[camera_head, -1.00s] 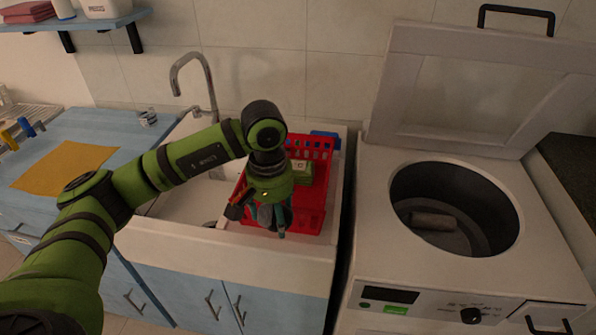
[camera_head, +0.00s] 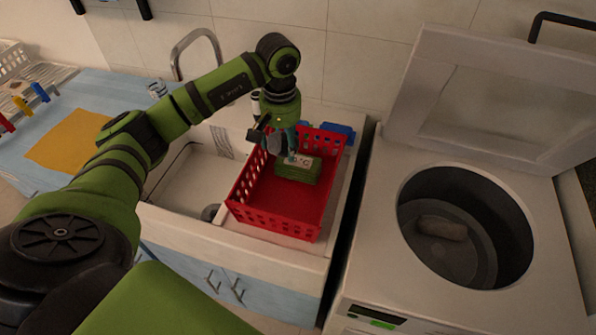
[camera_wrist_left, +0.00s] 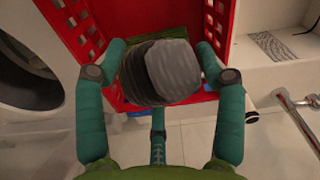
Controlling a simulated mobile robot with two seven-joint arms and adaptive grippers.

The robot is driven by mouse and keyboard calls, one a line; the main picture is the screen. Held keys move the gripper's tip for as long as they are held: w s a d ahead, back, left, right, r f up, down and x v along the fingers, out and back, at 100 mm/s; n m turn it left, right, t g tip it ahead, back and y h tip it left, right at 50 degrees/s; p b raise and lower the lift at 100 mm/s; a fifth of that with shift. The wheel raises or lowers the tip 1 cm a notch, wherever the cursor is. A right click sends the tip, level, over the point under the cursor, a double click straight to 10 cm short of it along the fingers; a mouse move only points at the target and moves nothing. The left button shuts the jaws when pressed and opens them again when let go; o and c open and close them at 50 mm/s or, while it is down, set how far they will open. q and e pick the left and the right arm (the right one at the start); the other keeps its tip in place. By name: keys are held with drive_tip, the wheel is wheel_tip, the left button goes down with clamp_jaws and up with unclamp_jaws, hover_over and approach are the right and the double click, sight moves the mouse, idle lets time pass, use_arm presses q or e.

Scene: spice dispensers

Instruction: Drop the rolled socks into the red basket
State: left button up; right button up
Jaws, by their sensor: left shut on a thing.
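The rolled socks (camera_wrist_left: 170,72) are a grey and dark bundle held between the teal fingers of my left gripper (camera_wrist_left: 160,66) in the left wrist view. In the head view the left gripper (camera_head: 284,143) is over the back left part of the red basket (camera_head: 282,212), with the grey socks (camera_head: 274,142) partly hidden by it. The red basket (camera_wrist_left: 78,22) lies behind the socks in the wrist view. The basket stands beside the sink and holds a green bundle with a pale label (camera_head: 298,168). My right gripper is not in view.
The sink (camera_head: 180,190) and its faucet (camera_head: 196,42) are left of the basket. An open top-loading washer (camera_head: 385,240) stands right, with a brownish roll (camera_head: 441,227) in its drum. A blue object (camera_head: 338,131) is behind the basket. The basket's front floor is clear.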

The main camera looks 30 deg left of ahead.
use_arm(q)
drive_tip(key=shift+s+f+b, duration=0.15)
drive_tip(key=shift+f+b, duration=0.15)
drive_tip(key=shift+f, duration=0.35)
drive_tip(key=shift+s+f+b, duration=0.15)
drive_tip(key=shift+f+b, duration=0.15)
drive_tip(key=shift+f, duration=0.3)
wheel_tip(320, 180, down, 3)
drive_tip(key=shift+w+f+b, duration=0.1)
drive_tip(key=shift+w+b, duration=0.05)
drive_tip(key=shift+b, duration=0.45)
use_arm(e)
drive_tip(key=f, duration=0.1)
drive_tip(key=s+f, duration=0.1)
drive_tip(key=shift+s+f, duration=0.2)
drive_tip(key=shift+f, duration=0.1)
use_arm(q)
drive_tip(key=o, duration=1.2)
drive_tip(key=shift+c, duration=0.2)
drive_tip(key=shift+o, duration=0.3)
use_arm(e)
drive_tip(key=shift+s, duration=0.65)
use_arm(q)
wheel_tip(320, 180, up, 12)
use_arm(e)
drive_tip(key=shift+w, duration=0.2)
